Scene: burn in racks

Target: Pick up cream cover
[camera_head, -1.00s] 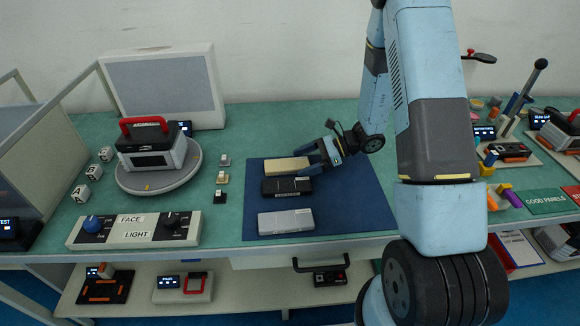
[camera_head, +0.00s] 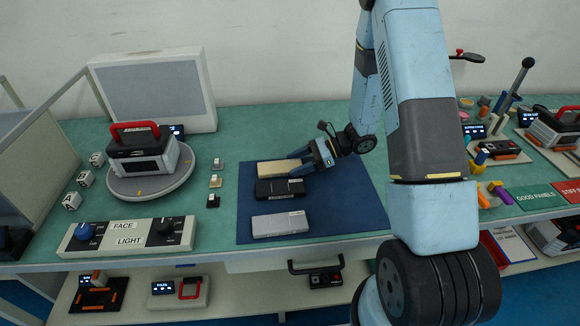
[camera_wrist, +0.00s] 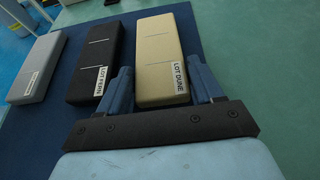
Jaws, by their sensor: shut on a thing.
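The cream cover (camera_head: 277,167) is a long flat block lying at the back of the blue mat (camera_head: 340,215). In the wrist view the cream cover (camera_wrist: 158,60) carries a white label reading "LOT DUNE". My gripper (camera_head: 304,164) is at its right end in the head view. In the wrist view my gripper (camera_wrist: 158,88) has one blue finger on each long side of the near end, shut on it. The cover appears to rest on the mat; I cannot tell if it is raised.
A black cover (camera_head: 280,190) lies close beside the cream one, and a grey cover (camera_head: 280,224) lies nearer the front edge. A round turntable (camera_head: 150,185) with a red-handled device (camera_head: 140,150) stands to the left. Three small blocks stand just left of the mat. The mat's right side is clear.

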